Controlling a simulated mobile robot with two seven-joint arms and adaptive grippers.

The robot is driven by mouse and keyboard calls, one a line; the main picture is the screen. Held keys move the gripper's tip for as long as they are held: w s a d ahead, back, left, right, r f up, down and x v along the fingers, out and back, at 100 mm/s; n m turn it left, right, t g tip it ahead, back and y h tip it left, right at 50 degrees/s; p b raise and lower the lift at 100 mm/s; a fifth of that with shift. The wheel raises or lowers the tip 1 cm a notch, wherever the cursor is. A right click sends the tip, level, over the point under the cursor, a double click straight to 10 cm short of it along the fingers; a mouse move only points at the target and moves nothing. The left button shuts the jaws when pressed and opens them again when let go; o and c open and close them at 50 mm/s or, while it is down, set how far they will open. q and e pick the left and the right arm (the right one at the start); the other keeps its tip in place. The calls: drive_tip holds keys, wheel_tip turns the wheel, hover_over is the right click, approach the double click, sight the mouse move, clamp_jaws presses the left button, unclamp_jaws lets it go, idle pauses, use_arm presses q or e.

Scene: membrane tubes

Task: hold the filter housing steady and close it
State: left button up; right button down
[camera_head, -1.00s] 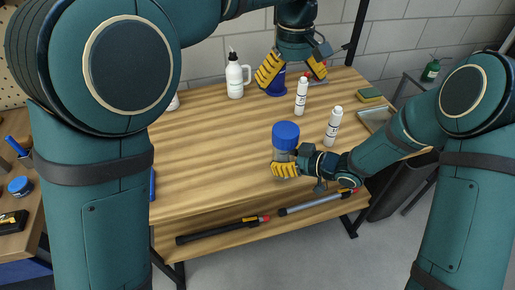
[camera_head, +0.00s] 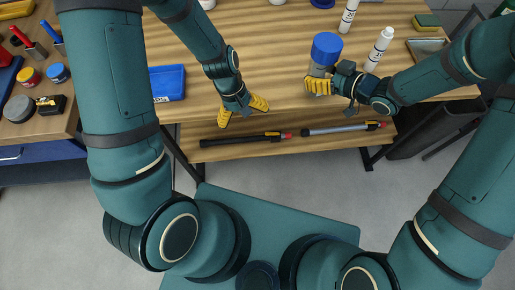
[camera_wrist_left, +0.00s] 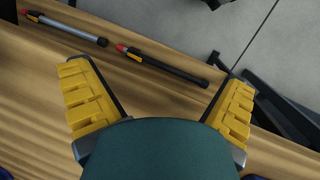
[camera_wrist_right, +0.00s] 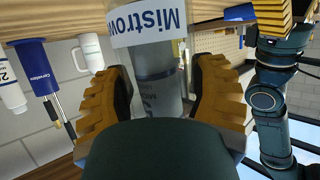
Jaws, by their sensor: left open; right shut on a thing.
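The filter housing (camera_head: 318,69) stands upright near the bench's front edge, with a blue cap (camera_head: 326,46) on its top; I cannot tell if the cap is tight. My right gripper (camera_head: 318,87) is shut around its clear body. The right wrist view shows that body (camera_wrist_right: 158,75) between the yellow fingers, with a lettered white band. My left gripper (camera_head: 243,106) is open and empty over the front edge, left of the housing. A black tube (camera_head: 240,140) and a grey tube (camera_head: 340,129) lie on the lower shelf; the left wrist view shows the black tube (camera_wrist_left: 165,66) ahead of the open fingers.
White bottles (camera_head: 379,48) stand right of the housing, by a grey tray (camera_head: 428,45) and a sponge (camera_head: 427,20). A blue tray (camera_head: 167,83) is on the bench's left. A side table at far left holds jars and tools. The bench between blue tray and housing is mostly clear.

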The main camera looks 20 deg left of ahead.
use_arm(q)
drive_tip(key=s+d+f+m+t, duration=0.2)
drive_tip(key=s+d+f+m, duration=0.3)
drive_tip(key=f, duration=0.3)
drive_tip(key=shift+s+d+t+h, duration=0.3)
drive_tip(key=shift+s+d+h, duration=0.1)
use_arm(e)
drive_tip(key=shift+w+r, duration=0.1)
